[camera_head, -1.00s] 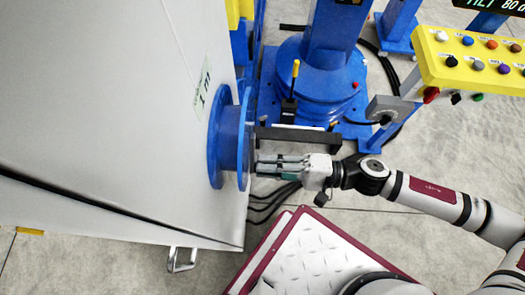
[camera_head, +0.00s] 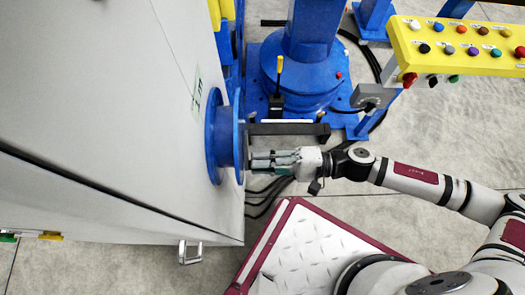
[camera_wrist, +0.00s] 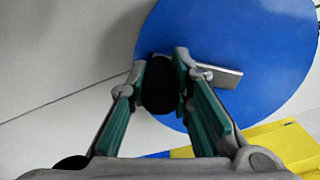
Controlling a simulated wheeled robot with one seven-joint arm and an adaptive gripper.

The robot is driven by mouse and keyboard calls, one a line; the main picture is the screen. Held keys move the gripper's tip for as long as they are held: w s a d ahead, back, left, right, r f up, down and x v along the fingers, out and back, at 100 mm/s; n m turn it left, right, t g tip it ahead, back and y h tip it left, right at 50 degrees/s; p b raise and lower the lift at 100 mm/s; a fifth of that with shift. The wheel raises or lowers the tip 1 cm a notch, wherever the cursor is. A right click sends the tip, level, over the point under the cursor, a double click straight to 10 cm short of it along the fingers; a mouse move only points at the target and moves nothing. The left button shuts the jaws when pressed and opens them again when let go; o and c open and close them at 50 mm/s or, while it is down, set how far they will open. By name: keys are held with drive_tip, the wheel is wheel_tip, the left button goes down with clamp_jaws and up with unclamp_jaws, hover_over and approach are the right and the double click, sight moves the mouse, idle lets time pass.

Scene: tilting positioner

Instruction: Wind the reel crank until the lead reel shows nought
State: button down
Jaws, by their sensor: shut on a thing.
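The blue reel (camera_head: 214,140) is a flanged drum on the right side of a large grey cabinet. In the wrist view its round blue face (camera_wrist: 265,45) fills the upper right. A short silver crank arm (camera_wrist: 222,75) lies against that face, with a black crank knob (camera_wrist: 160,88) at its end. My gripper (camera_head: 254,161) is beside the reel's right flange. In the wrist view its green-padded fingers (camera_wrist: 165,72) are closed around the black knob. The knob is hidden in the head view. No number on the reel can be read.
The grey cabinet (camera_head: 90,110) fills the left. A blue positioner column (camera_head: 305,75) stands behind my gripper. A yellow button panel (camera_head: 455,45) is at upper right. A metal handle (camera_head: 190,252) sticks out low on the cabinet. Black cables (camera_head: 262,200) lie on the floor below my gripper.

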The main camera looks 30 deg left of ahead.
drive_tip(key=c, duration=1.4)
unclamp_jaws()
drive_tip(key=shift+s, duration=0.2)
drive_tip(key=shift+w+d, duration=0.15)
drive_tip(key=shift+w+d, duration=0.2)
drive_tip(key=v, duration=1.1)
drive_tip(key=shift+d+f, duration=0.15)
